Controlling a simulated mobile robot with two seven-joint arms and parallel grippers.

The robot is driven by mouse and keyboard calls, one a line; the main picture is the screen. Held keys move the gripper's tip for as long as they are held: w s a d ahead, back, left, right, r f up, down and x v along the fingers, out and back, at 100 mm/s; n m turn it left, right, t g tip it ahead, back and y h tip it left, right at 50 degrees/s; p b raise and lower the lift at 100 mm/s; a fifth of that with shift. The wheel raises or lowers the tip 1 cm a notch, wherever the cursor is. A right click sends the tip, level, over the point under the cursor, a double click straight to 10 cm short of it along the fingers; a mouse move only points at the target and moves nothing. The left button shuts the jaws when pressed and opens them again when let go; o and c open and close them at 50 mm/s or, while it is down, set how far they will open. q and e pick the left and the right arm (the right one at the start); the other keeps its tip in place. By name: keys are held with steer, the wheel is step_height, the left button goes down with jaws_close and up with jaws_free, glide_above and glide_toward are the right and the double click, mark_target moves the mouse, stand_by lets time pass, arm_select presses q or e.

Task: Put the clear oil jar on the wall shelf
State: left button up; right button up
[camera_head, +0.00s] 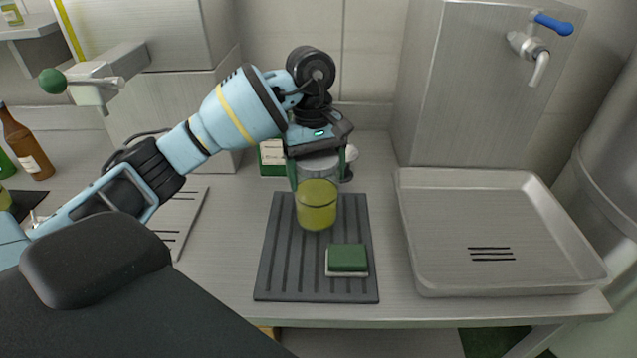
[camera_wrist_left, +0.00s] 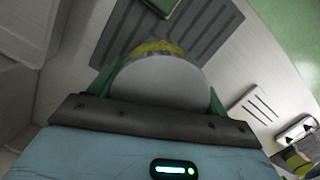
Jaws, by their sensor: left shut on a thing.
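The clear oil jar (camera_head: 317,207) holds yellow-green oil and has a pale lid. It is upright at the back of the dark ribbed mat (camera_head: 265,285); I cannot tell whether its base touches the mat. My left gripper (camera_head: 318,177) comes from above, with its green fingers shut on both sides of the jar near the lid. In the left wrist view the round grey lid (camera_wrist_left: 160,82) fills the space between the fingers and hides most of the jar. A wall shelf (camera_head: 30,28) shows at the upper left, with a small labelled container on it. My right gripper is not in view.
A green and white sponge (camera_head: 347,259) lies on the mat's front right. A steel tray (camera_head: 500,280) stands to the right, below a blue-handled tap (camera_head: 540,40). A green and white box (camera_head: 271,158) is behind the gripper. Brown (camera_head: 25,145) and green bottles stand far left.

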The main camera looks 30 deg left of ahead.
arm_select(q)
steer(key=shift+w+r, duration=0.1)
steer(key=shift+w, duration=0.05)
steer(key=shift+w, duration=0.15)
steer(key=shift+f+p, duration=0.35)
steer(key=shift+f, duration=1.4)
steer(key=shift+f, duration=0.2)
steer(key=o, duration=2)
steer(key=shift+o, duration=0.2)
steer(key=r, duration=0.4)
steer(key=a+r, duration=0.1)
steer(key=r, duration=0.3)
steer(key=w+r, duration=0.1)
steer(key=r, duration=0.3)
steer(key=shift+a, duration=0.2)
